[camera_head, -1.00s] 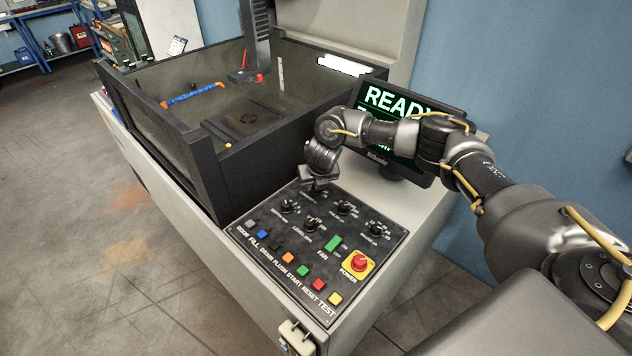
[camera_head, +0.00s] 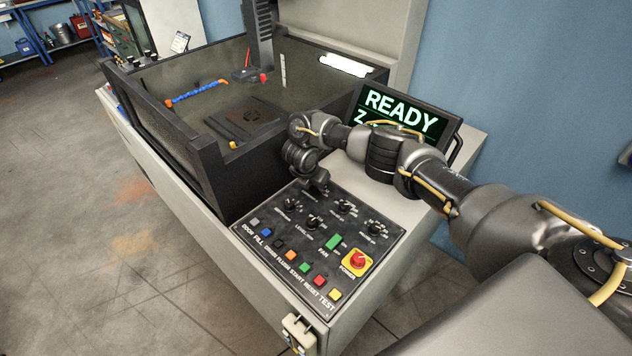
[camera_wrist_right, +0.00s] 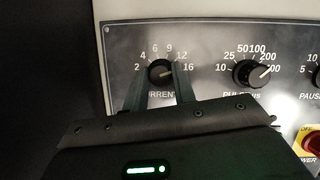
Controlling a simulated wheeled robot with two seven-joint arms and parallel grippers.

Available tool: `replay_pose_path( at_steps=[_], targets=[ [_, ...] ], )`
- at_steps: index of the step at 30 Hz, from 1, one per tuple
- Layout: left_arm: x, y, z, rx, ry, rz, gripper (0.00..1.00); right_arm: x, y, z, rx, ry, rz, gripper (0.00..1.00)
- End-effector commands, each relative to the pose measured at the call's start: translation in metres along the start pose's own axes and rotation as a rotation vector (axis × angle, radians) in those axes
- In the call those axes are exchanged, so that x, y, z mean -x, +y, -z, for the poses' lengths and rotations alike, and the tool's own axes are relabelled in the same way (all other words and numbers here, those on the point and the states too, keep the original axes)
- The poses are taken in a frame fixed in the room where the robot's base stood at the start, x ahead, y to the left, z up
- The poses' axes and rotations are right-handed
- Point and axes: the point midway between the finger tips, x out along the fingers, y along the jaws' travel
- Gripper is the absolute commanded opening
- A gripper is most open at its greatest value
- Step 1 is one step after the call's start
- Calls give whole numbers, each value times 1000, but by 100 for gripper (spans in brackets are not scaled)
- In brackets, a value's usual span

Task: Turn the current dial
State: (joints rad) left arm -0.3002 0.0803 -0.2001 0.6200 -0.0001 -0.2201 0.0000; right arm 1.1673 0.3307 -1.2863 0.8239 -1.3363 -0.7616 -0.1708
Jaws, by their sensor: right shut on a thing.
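The black current dial (camera_wrist_right: 160,71) sits at the left of the panel's upper row in the right wrist view, with a printed scale from 2 to 16 around it. Its pointer is too small to read surely. My right gripper (camera_wrist_right: 160,76) is shut on this dial, one finger on each side of it. In the head view my right gripper (camera_head: 317,184) reaches down to the far corner of the control panel (camera_head: 262,222) and hides the dial. My left gripper is not in view.
A pulse dial (camera_wrist_right: 251,72) is just right of the gripper. Other dials (camera_head: 374,228), several coloured buttons and a red power knob (camera_head: 356,259) share the panel. The dark tank wall (camera_head: 213,180) rises at left. A screen (camera_head: 402,112) reading READY stands behind my arm.

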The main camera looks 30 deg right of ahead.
Motion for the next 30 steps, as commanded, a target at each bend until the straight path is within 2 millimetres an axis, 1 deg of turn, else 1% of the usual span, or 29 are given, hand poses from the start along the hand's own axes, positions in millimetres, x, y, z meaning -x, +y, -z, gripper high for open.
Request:
replay_pose_path(
  at_steps=[9, 22, 23, 27, 28, 30],
  targets=[
    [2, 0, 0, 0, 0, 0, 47, 1, 1, -1, -75, -1, 30, 4],
    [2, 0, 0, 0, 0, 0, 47, 1, 1, -1, -84, -1, 32, 4],
    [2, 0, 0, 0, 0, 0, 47, 1, 1, -1, -84, -1, 32, 28],
    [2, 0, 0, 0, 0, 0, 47, 0, 1, -1, -83, -1, 32, 46],
    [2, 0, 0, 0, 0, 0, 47, 0, 1, -1, -83, -1, 33, 48],
    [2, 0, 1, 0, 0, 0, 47, 0, 1, -1, -83, 0, 33, 48]
  ],
)
